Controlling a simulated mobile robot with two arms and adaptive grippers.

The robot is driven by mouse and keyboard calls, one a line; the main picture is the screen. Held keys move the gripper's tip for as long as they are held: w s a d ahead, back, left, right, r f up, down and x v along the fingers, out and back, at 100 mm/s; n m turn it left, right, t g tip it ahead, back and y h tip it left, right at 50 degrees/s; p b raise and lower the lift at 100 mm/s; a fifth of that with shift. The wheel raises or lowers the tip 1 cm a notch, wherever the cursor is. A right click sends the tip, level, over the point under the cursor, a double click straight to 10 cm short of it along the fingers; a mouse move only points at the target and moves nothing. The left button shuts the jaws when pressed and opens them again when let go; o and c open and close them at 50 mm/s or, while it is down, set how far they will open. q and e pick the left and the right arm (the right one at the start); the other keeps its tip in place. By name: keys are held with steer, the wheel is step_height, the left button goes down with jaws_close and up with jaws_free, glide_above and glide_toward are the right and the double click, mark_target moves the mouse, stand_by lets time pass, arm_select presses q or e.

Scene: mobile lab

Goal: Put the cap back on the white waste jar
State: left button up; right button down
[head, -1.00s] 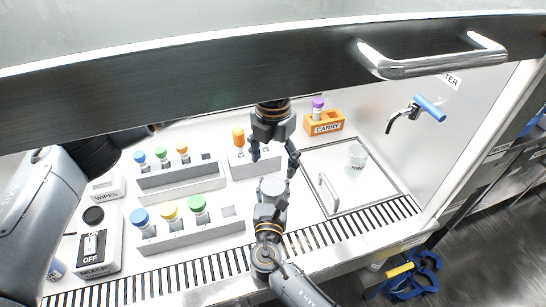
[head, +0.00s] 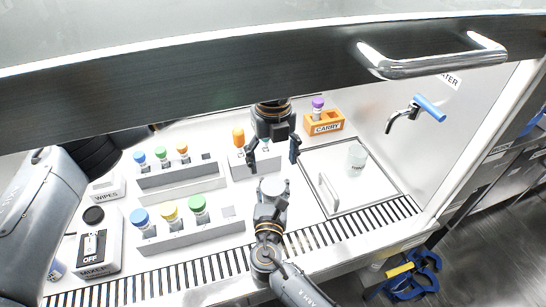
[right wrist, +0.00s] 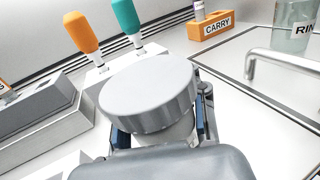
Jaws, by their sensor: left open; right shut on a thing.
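The white waste jar (right wrist: 168,138) is in my right gripper (head: 270,203), which is shut on it below the cap. The wide grey cap (right wrist: 148,92) sits over the jar's mouth; it also shows in the head view (head: 273,186). Whether it is fully seated cannot be told. My left gripper (head: 273,158) is open and empty, fingers pointing down, behind and above the cap and apart from it. Most of the jar's body is hidden by the cap and my right gripper.
Behind is a rack (head: 245,169) with orange- and teal-handled tools. Tube racks (head: 190,238) stand left, with the mixer (head: 97,245) beyond. The orange carry block (head: 324,126) is behind right. The tray (head: 375,190) with a beaker (head: 356,160) and metal handle is right.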

mark_target(275, 186)
arm_select(q)
step_height(275, 186, down, 8)
steer(key=shift+r, duration=0.1)
stand_by(0.4)
steer(key=c, duration=1.2)
steer(key=m, duration=0.5)
steer(key=shift+d+m, duration=0.1)
steer(key=shift+m, duration=0.3)
steer(key=m, duration=0.7)
steer(key=shift+s+d+m, duration=0.1)
steer(key=shift+m, duration=0.3)
